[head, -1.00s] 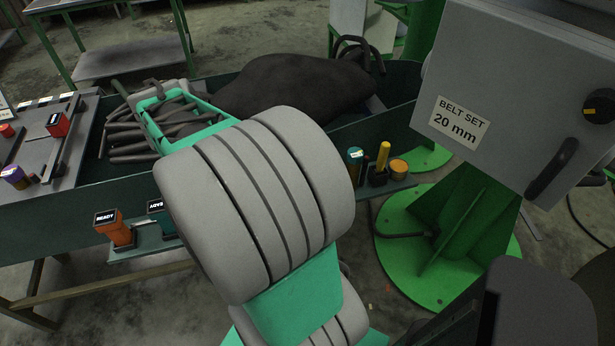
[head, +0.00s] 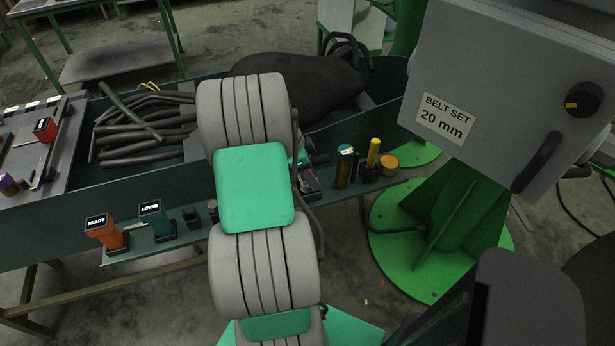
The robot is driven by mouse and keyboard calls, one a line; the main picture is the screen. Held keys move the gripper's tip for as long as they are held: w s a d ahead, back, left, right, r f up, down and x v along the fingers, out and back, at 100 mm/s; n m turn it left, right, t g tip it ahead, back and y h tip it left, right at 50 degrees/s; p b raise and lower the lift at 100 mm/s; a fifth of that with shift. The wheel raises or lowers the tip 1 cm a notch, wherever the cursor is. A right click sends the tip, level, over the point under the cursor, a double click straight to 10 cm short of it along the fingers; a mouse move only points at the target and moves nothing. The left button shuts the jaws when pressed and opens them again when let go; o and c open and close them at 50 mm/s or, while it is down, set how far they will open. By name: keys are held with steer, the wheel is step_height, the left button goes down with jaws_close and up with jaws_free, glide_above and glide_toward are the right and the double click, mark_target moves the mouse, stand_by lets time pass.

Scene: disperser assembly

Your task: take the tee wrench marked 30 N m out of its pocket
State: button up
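I cannot make out a 30 N m marking on any tool. A narrow shelf along the front of the green bench holds upright tools in pockets. Toward its right end stand a teal-handled tool (head: 345,167) with a small pale label I cannot read, a yellow handle (head: 373,152) and a short orange-topped piece (head: 388,162). An orange handle (head: 103,231) tagged READY and a teal handle (head: 156,221) with an upside-down tag stand at the left. My gripper (head: 309,182) is mostly hidden behind my arm, just left of the labelled teal tool; its fingers are not clear.
The bench trough holds dark rods (head: 150,125) and a dark sack (head: 295,85). A grey cabinet (head: 500,80) labelled BELT SET 20 mm hangs close at the right, above a green pedestal (head: 440,215). A board with small coloured parts (head: 45,129) lies far left.

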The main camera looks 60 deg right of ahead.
steer(key=shift+c, duration=0.6)
jaws_close()
steer(key=shift+r, duration=0.1)
